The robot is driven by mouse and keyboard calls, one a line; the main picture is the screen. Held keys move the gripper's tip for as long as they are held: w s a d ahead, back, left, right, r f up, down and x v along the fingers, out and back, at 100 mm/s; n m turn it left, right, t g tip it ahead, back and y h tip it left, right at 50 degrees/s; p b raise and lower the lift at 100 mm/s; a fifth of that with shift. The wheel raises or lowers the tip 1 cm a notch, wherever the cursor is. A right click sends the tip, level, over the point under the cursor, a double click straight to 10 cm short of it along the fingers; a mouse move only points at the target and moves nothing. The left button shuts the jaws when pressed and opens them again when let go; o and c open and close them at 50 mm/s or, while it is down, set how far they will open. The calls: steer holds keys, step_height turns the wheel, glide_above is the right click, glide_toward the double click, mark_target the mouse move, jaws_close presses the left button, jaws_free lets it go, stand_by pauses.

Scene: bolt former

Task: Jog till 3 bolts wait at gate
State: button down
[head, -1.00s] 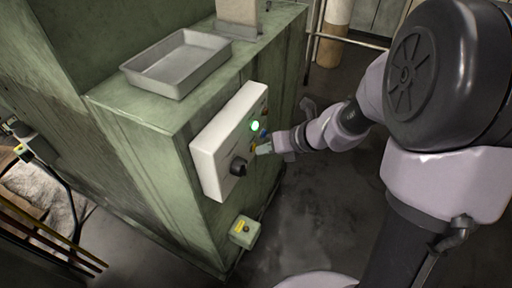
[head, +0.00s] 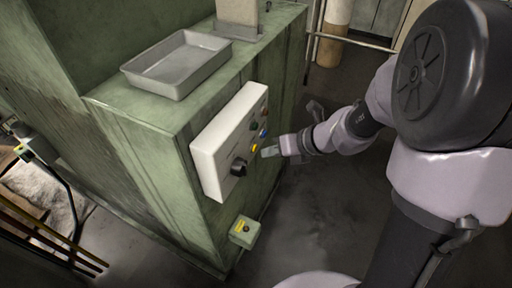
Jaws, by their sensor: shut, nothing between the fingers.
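A white control box (head: 218,158) is fixed to the side of the green machine (head: 150,140). Its face carries a black knob (head: 239,167), a yellow button (head: 254,148), a blue button (head: 263,133), a dark green lamp or button (head: 254,126) that is unlit, and a red one (head: 265,112). My gripper (head: 268,151) is shut and empty, just right of the yellow button, with a small gap seeming to lie between them. No bolts and no gate are visible in this view.
A grey tray (head: 150,83) stands empty on the machine top, with an upright post (head: 237,14) behind it. A small green box with a yellow label (head: 244,231) sits low on the machine side. Dark open floor (head: 315,215) lies right of the machine.

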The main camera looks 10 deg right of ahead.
steer(key=shift+s+d+p, duration=0.2)
steer(key=shift+s+d, duration=0.55)
steer(key=shift+d, duration=0.3)
steer(key=shift+s+d+p, duration=0.2)
steer(key=shift+s+d, duration=0.5)
steer(key=shift+d, duration=0.3)
steer(key=shift+r, duration=0.1)
